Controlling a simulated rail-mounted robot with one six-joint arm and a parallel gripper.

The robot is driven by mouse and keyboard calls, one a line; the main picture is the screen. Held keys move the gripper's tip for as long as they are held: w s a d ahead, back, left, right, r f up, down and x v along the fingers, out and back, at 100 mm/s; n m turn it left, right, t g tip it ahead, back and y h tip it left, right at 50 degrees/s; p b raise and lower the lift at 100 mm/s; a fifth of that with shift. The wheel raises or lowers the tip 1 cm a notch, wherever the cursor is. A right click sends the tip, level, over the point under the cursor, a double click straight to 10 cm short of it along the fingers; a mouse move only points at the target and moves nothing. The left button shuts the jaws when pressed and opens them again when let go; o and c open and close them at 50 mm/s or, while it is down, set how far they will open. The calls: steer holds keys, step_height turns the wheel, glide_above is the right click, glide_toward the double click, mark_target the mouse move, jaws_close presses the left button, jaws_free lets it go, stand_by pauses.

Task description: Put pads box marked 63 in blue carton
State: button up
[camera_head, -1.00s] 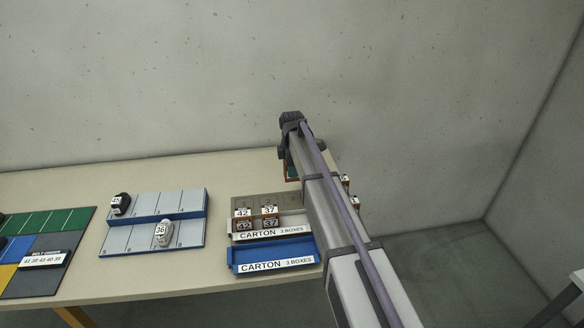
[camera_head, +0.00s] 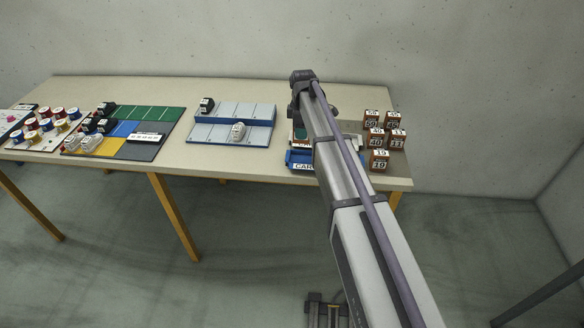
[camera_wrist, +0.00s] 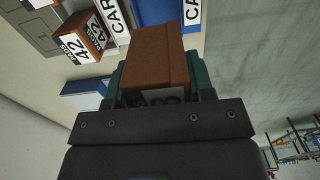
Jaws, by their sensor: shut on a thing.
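My gripper (camera_wrist: 158,78) is shut on a brown box (camera_wrist: 155,52) in the wrist view, its green fingers on either side. The box's white label is partly hidden by the gripper; only part of a number, seemingly a 3, shows. The blue carton (camera_wrist: 150,13) appears beyond the held box, partly hidden by it. In the head view, the blue carton (camera_head: 297,157) is at the right part of the table, largely covered by my arm. My gripper (camera_head: 299,137) is there over the carton area; its height above the carton is unclear.
Several brown numbered boxes (camera_head: 379,160) stand at the table's right end. A grey shoe rack (camera_head: 232,122) with blue edges and a coloured mat (camera_head: 150,113) lie left.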

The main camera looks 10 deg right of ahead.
steer(key=f+b, duration=0.6)
steer(key=f, duration=0.1)
steer(key=shift+w+d, duration=0.1)
steer(key=shift+w, duration=0.1)
steer(key=shift+r, duration=0.2)
step_height(320, 180, down, 4)
steer(key=b, duration=0.4)
steer(key=shift+r, duration=0.3)
steer(key=shift+f, duration=0.2)
steer(key=o, duration=0.9)
steer(key=shift+o, duration=0.2)
step_height(320, 180, up, 13)
steer(key=p, duration=1.2)
steer(key=shift+f+p, duration=0.15)
steer(key=shift+p, duration=0.25)
steer(key=s+m, duration=1.5)
steer(key=s, duration=1.8)
steer(key=shift+f, duration=0.15)
